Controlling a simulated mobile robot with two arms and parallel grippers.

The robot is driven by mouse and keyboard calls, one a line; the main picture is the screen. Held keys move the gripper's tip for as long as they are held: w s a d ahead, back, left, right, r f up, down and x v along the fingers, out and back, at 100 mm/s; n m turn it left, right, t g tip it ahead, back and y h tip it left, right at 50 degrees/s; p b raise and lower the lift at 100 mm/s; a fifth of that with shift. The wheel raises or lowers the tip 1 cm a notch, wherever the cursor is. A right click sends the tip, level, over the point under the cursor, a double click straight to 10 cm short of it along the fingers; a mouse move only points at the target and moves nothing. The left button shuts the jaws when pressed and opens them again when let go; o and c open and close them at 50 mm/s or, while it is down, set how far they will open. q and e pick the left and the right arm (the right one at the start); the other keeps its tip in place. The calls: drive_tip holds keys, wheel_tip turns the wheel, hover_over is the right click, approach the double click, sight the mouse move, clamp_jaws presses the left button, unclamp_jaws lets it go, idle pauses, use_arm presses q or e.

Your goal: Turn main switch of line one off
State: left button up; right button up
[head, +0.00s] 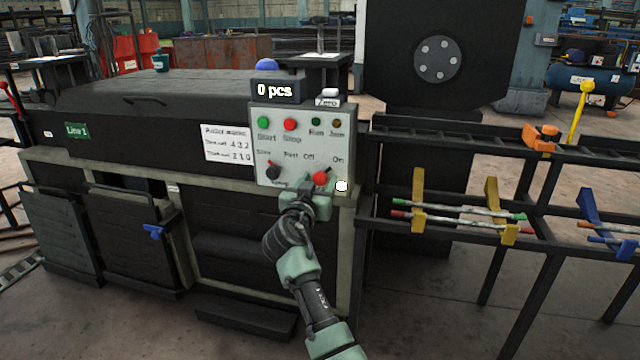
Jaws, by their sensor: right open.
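The grey control panel (303,120) stands on the front of the machine marked with a green "Line 1" sign (78,131). A red rotary knob (321,177) sits low on the panel's right side, under the labels "Off" and "On". Its pointer seems to tilt up and right, towards "On". A small white lamp (341,186) shows right of it. My right gripper (316,186) is open, at the knob from below and left. Its fingers partly cover the knob's lower area; contact cannot be told. My left gripper is not in view.
A black rack (460,190) with coloured brackets stands to the right. Floor shows at the lower right.

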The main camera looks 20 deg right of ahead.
drive_tip(key=shift+w+d, duration=0.4)
drive_tip(key=shift+w, duration=0.05)
drive_tip(key=shift+c, duration=0.3)
clamp_jaws()
